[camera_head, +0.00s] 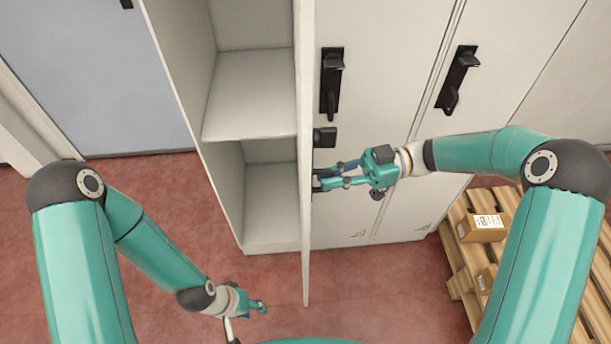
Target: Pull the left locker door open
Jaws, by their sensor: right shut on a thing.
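The left locker door (306,230) stands swung open, seen almost edge-on and reaching out toward me from the right side of the left locker (256,95). A black handle (325,137) sticks out from the door's outer face, on the right. My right gripper (320,180) is at the lower part of this handle, shut on it; the grasped part is mostly hidden by the fingers. My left gripper (262,307) hangs low over the floor, apart from the locker. Its fingers are too small and turned to tell their opening.
The open locker shows a pale shelf (250,95) and empty compartments. Two closed doors with black handles (332,80) (457,80) stand to the right. A wooden pallet (462,255) with small cartons (482,228) lies at the right. The red floor (165,190) at left is clear.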

